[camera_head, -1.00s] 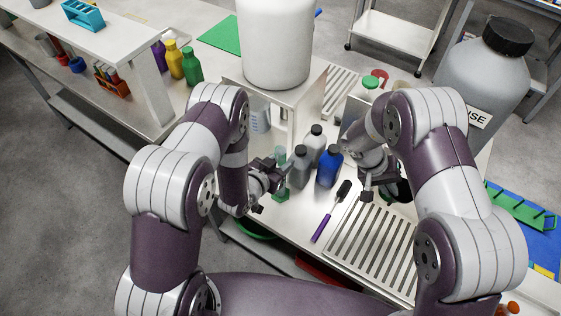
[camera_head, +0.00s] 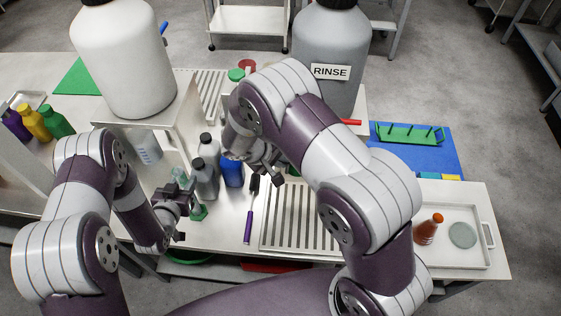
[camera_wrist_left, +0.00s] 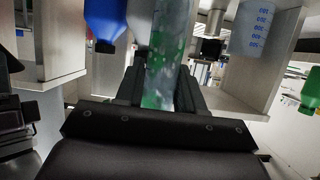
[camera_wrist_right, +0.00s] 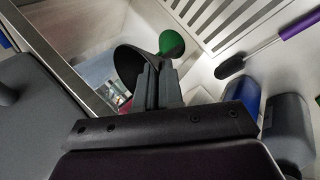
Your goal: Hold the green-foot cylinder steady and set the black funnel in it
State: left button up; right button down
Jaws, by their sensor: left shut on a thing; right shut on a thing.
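The clear cylinder (camera_head: 179,176) stands on its green foot (camera_head: 198,212) at the front of the bench, left of the grey bottle. My left gripper (camera_head: 182,205) is shut on it. The left wrist view shows the cylinder (camera_wrist_left: 166,60) upright between the fingers (camera_wrist_left: 160,85). My right gripper (camera_head: 270,172) is right of the blue bottle, mostly behind my right forearm. In the right wrist view its fingers (camera_wrist_right: 157,75) are closed at the edge of the black funnel (camera_wrist_right: 127,66), which is apart from the cylinder. The funnel is hidden in the head view.
A grey bottle (camera_head: 205,182) and a blue bottle (camera_head: 231,172) stand close between the grippers. A round green thing (camera_wrist_right: 172,43) is beside the funnel. A white tray (camera_head: 487,235) is at right.

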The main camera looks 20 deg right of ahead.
jog(key=s+a+n+t+y, duration=0.3)
jog(key=a+n+t, duration=0.1)
jog(key=a+n, duration=0.45)
jog(key=w+a+r+n+g+y, duration=0.1)
jog(key=w+a+r+n+y, duration=0.1)
jog(key=a+r+n+y, duration=0.3)
jog(key=w+a+r+n+g+y, duration=0.1)
jog(key=a+r+n+y, duration=0.4)
jog(key=a+r+n, duration=0.5)
notch_tip(320, 180, up, 3)
jog(key=shift+w+a+f+n, duration=0.2)
jog(key=shift+w+n, duration=0.3)
jog(key=shift+n, duration=0.55)
jog(key=shift+f, duration=2.3)
jog(key=shift+f, duration=0.45)
jog(key=shift+f, duration=0.8)
jog(key=shift+f, duration=0.15)
jog(key=shift+f, duration=0.8)
